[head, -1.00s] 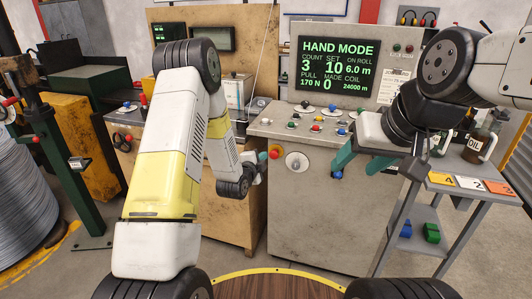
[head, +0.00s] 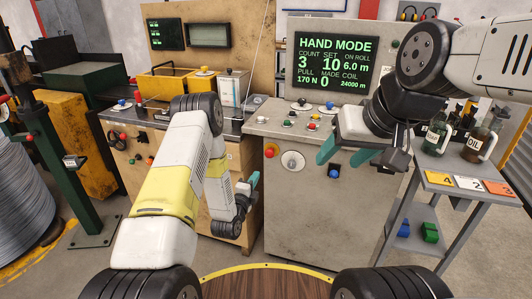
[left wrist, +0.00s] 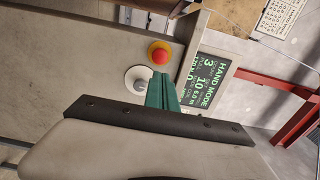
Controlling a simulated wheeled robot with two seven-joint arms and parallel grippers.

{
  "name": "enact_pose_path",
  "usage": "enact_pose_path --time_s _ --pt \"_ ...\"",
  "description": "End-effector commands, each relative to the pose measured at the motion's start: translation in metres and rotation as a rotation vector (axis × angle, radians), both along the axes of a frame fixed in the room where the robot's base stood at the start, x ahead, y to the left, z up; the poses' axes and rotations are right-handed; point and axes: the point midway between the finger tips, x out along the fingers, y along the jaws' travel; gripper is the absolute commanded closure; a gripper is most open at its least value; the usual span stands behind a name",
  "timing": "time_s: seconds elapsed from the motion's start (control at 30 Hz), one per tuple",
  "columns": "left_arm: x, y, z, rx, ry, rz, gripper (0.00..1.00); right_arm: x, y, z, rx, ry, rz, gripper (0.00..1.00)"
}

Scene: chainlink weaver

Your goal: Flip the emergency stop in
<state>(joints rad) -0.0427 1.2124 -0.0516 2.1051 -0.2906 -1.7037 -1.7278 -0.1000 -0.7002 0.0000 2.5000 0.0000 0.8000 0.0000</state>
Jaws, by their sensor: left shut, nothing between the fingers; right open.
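The emergency stop (head: 271,150) is a red button on the front of the grey control cabinet, near its upper left corner. The left wrist view shows its red cap (left wrist: 158,52) on a yellow ring; I cannot tell whether it is pressed in. My left gripper (head: 254,181) is shut and empty, below and left of the button, apart from it in the head view. Its teal fingers also show in the left wrist view (left wrist: 163,92), just below the button there. My right gripper (head: 362,155) is open and empty before the cabinet's right side.
A pale round knob (head: 292,161) sits right of the button, and a blue knob (head: 334,172) further right. The screen (head: 336,64) reads HAND MODE. A grey side table (head: 455,208) with bottles stands right; a wooden-fronted bench (head: 140,160) stands left.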

Motion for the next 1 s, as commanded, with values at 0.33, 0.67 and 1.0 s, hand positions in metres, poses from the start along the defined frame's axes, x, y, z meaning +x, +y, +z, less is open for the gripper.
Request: enact_pose_path --time_s 0.33,0.67,1.0 --pt "0.058 -0.019 0.001 -0.002 -0.003 0.001 1.0 0.0 0.0 0.0 0.0 0.0 0.0 0.44" --pt "0.115 -0.037 0.0 -0.002 0.0 0.001 1.0 0.0 0.0 0.0 0.0 0.0 0.0 0.44" --pt "0.13 -0.042 0.001 -0.001 -0.001 0.0 1.0 0.0 0.0 0.0 0.0 0.0 0.0 0.44"
